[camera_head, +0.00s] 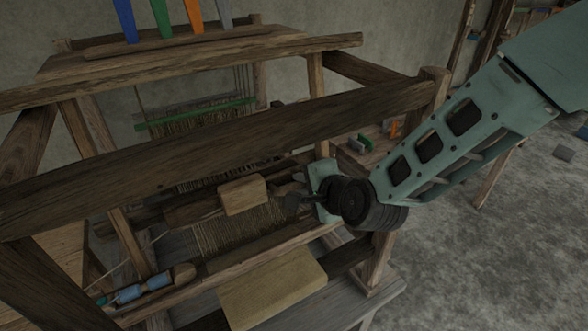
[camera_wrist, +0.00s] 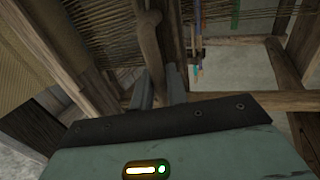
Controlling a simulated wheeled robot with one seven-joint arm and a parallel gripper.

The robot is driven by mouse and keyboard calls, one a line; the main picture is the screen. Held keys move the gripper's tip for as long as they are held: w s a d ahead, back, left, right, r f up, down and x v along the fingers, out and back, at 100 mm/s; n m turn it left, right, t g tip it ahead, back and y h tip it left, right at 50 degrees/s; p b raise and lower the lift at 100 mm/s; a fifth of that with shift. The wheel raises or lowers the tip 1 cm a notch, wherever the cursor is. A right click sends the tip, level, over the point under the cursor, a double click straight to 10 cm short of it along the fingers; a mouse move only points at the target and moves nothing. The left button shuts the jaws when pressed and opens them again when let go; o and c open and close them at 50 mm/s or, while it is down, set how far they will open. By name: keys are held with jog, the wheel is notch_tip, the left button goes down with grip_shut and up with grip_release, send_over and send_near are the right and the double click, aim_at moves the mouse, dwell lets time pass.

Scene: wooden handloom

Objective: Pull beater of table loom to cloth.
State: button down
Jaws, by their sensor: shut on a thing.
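The table loom is a dark wooden frame (camera_head: 230,140). Inside it, the beater (camera_head: 195,210) appears as a wooden bar with a pale block (camera_head: 242,195) on it, standing across the warp threads (camera_head: 225,232). My gripper (camera_head: 292,200) reaches in from the right, at the right end of the beater. In the wrist view, my gripper's fingers (camera_wrist: 160,90) are closed around a slim rounded wooden piece (camera_wrist: 150,45), seemingly part of the beater; the fingertips' contact is partly hidden. A tan woven surface, seemingly cloth (camera_wrist: 20,65), is at the left there. A tan panel (camera_head: 272,287) lies at the loom's front.
A thick upper beam (camera_head: 200,150) crosses in front of the beater, close above my wrist. A right post (camera_head: 378,262) stands near my arm. A shuttle with blue thread (camera_head: 145,287) lies at the front left. Open floor (camera_head: 480,250) is at the right.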

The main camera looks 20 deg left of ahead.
jog(key=shift+s+d, duration=0.25)
jog(key=c, duration=1.8)
grip_release()
jog(key=shift+o, duration=0.2)
jog(key=shift+d+r, duration=0.1)
jog(key=shift+r, duration=0.05)
jog(key=b+v, duration=0.3)
jog(key=v, duration=1.4)
jog(key=shift+d+r, duration=0.15)
jog(key=shift+d, duration=0.05)
jog(key=shift+s, duration=0.1)
